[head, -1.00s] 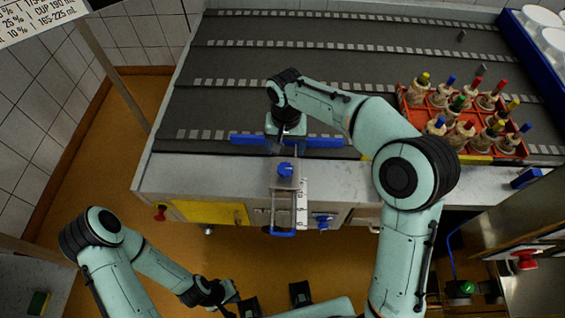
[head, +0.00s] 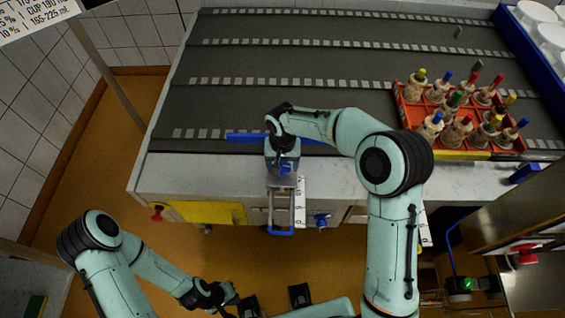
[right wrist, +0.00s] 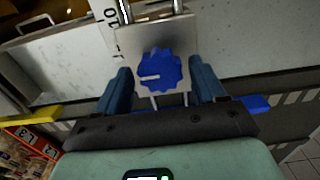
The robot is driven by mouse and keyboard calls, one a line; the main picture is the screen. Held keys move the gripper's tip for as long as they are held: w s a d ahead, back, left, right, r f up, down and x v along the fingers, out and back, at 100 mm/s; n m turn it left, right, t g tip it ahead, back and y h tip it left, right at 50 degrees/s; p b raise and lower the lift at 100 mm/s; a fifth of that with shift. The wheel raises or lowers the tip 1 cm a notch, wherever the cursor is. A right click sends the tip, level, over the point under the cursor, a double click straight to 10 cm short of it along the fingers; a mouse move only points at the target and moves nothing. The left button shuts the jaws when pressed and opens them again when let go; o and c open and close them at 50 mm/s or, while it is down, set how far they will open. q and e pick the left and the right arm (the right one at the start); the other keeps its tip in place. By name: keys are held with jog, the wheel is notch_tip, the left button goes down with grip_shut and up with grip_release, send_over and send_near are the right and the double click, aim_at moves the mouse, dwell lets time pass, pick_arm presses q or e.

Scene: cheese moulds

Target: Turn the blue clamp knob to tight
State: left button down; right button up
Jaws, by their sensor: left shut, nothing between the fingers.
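The blue clamp knob (right wrist: 158,72) is in the middle of the right wrist view, a scalloped disc with a white mark pointing left. It sits on a grey metal plate (right wrist: 128,42). My right gripper (right wrist: 162,82) has its two blue fingers spread, one on each side of the knob, with gaps to it. In the head view the knob (head: 285,167) is partly hidden below my right gripper (head: 283,160). My left gripper (head: 232,297) is low at the bottom of the head view, away from the clamp, and shut with nothing in it.
A ruler strip (head: 299,203) is beside the clamp. An orange crate (head: 461,153) of several bottle-like items with coloured tops stands at right. Another blue knob (head: 321,221) is on the front.

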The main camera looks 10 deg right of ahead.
jog(key=c, duration=0.7)
jog(key=shift+c, duration=0.2)
